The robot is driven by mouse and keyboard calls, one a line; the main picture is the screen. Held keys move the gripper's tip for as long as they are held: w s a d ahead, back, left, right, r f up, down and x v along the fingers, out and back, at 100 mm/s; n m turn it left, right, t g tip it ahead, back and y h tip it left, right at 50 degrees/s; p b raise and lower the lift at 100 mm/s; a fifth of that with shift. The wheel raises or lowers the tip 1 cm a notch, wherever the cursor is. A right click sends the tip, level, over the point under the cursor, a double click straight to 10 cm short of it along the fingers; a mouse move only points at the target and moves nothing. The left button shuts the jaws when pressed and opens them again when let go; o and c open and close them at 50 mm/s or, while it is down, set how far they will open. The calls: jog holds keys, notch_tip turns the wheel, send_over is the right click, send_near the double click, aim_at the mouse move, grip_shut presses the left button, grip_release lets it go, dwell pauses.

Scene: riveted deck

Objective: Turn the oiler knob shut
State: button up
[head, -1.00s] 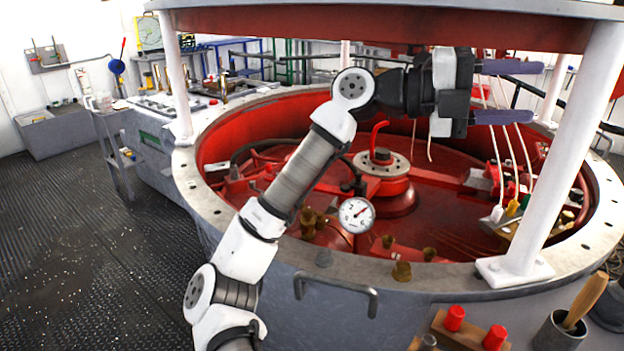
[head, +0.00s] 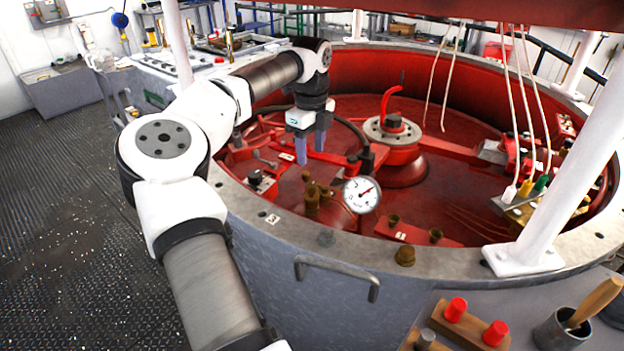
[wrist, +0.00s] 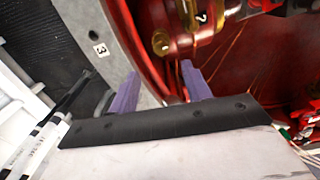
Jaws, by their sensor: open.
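My gripper (head: 311,155) hangs fingers-down above the red pit, left of the centre hub, its two purple fingers apart with nothing between them. Brass fittings (head: 312,202) stand inside the near rim, below the gripper in the head view and left of the white gauge. I cannot tell for sure which part is the oiler knob. A small box with a dark knob (head: 255,177) sits to their left. In the wrist view, a brass round piece (wrist: 161,42) shows beyond the fingers, near a label marked 2.
The white dial gauge (head: 361,195) stands close right of the brass fittings. The grey pit rim (head: 330,243) and a white post (head: 560,160) bound the space. The red centre hub (head: 392,135) carries a curved red lever. White cords hang at the right.

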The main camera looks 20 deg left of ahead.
aim_at(312, 185)
notch_tip(312, 185, down, 10)
jog(key=shift+d+f+p, duration=0.1)
jog(key=shift+p, duration=0.75)
jog(key=c, duration=1)
